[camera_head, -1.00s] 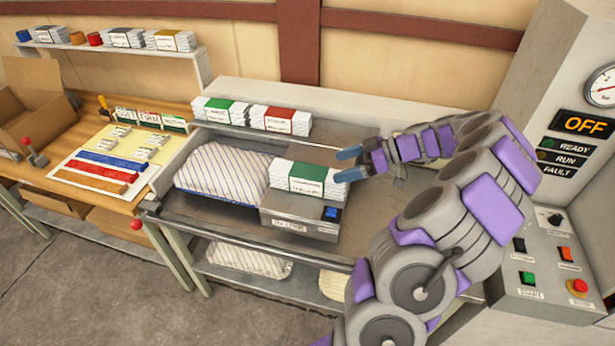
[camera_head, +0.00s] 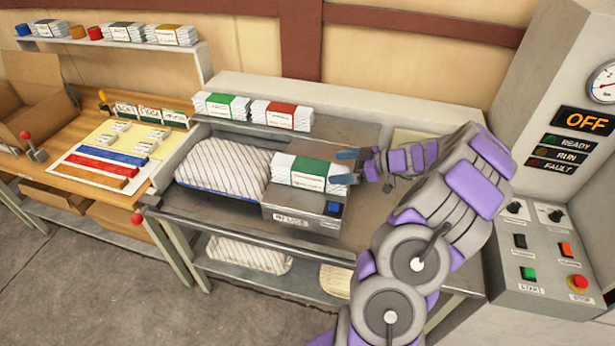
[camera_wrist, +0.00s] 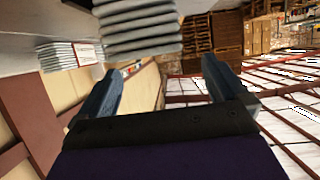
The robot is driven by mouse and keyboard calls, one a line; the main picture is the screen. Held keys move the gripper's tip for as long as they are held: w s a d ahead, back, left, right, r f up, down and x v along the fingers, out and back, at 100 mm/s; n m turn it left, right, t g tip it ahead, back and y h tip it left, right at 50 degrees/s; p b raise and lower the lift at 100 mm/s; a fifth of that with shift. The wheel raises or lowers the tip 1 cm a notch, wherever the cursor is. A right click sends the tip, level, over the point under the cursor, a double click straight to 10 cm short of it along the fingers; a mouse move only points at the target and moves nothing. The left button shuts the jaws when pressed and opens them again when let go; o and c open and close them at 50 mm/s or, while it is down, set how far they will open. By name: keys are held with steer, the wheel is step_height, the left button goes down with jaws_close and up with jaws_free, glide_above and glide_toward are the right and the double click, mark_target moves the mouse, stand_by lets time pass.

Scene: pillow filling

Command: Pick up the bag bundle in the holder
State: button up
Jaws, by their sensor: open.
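The bag bundle (camera_head: 303,172), white with a green band, lies on the grey holder (camera_head: 290,215) on the metal bench. In the wrist view the stacked grey-white bundle (camera_wrist: 140,28) shows at the top, beyond and between the fingertips. My gripper (camera_head: 344,167) is at the right end of the bundle, its blue fingers open. In the wrist view my open gripper (camera_wrist: 162,75) has nothing between its fingers. Whether a finger touches the bundle I cannot tell.
A striped pillow (camera_head: 222,165) lies left of the holder. Green-banded (camera_head: 221,106) and red-banded (camera_head: 283,114) bundles sit on the ledge behind. A control cabinet (camera_head: 560,200) stands at the right. A metal rail (camera_head: 250,238) runs along the bench front.

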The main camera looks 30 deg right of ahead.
mark_target(325, 167)
steer(key=shift+w+d+f, duration=0.3)
steer(key=shift+d+f, duration=0.15)
steer(key=shift+d, duration=0.2)
steer(key=shift+w+f, duration=0.2)
steer(key=shift+w, duration=0.05)
steer(key=w+a, duration=0.2)
steer(key=a, duration=0.1)
steer(key=w+a+f+b, duration=0.1)
steer(key=a, duration=0.1)
steer(key=shift+d+f, duration=0.1)
steer(key=shift+d, duration=0.6)
steer(key=shift+c, duration=0.5)
steer(key=shift+d+f, duration=0.1)
steer(key=shift+d, duration=0.25)
steer(key=c, duration=0.3)
steer(key=shift+a, duration=0.75)
steer(key=c, duration=0.6)
steer(key=shift+d, duration=0.15)
steer(key=c, duration=0.3)
steer(key=shift+d, duration=0.3)
steer(key=shift+c, duration=0.5)
